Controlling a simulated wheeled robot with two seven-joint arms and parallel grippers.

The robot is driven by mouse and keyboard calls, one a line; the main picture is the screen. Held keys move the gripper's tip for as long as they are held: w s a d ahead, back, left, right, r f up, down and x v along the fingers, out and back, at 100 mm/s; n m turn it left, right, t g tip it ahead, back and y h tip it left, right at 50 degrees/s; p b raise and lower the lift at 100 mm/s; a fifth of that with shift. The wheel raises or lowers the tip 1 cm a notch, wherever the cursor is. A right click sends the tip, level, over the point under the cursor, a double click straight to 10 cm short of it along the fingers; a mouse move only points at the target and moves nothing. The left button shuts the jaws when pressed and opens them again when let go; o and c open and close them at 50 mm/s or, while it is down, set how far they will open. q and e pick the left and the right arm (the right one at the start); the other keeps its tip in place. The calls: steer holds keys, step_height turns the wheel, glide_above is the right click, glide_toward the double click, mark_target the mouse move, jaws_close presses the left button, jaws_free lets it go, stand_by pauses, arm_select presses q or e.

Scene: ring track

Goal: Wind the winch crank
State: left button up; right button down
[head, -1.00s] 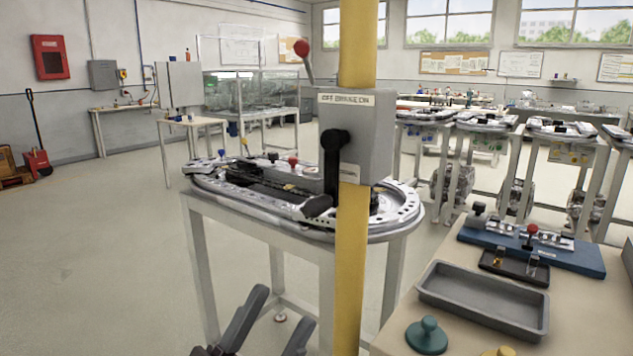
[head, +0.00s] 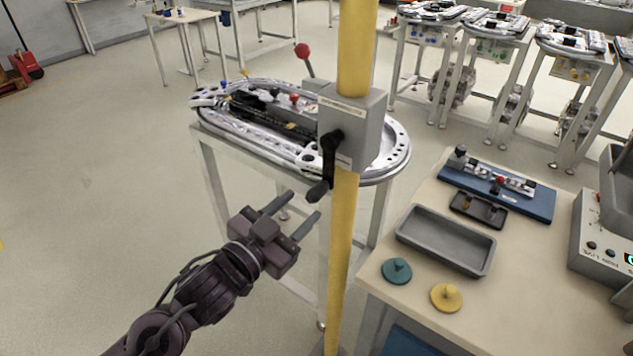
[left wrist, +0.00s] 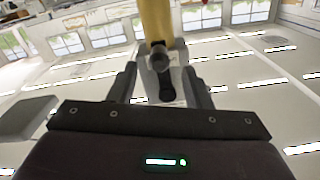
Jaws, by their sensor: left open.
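The winch is a grey box (head: 366,122) fixed on a yellow post (head: 342,230). Its black crank (head: 330,155) hangs down on the front face, with the handle grip (head: 318,191) at its lower end. A red-knobbed lever (head: 302,51) sticks up at the box's left. My left gripper (head: 300,212) is open and empty, just below and left of the handle grip, fingers pointing toward the post. In the left wrist view, the crank (left wrist: 162,75) and the yellow post (left wrist: 156,22) show between the open fingers, beyond their tips. My right gripper is not in view.
An oval track table (head: 235,135) stands behind the post.

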mark_target(309, 200)
arm_select(q)
steer(key=p+x, duration=0.1)
steer(key=x, duration=0.5)
steer(key=shift+d, duration=0.1)
steer(key=shift+c, duration=0.5)
jaws_close()
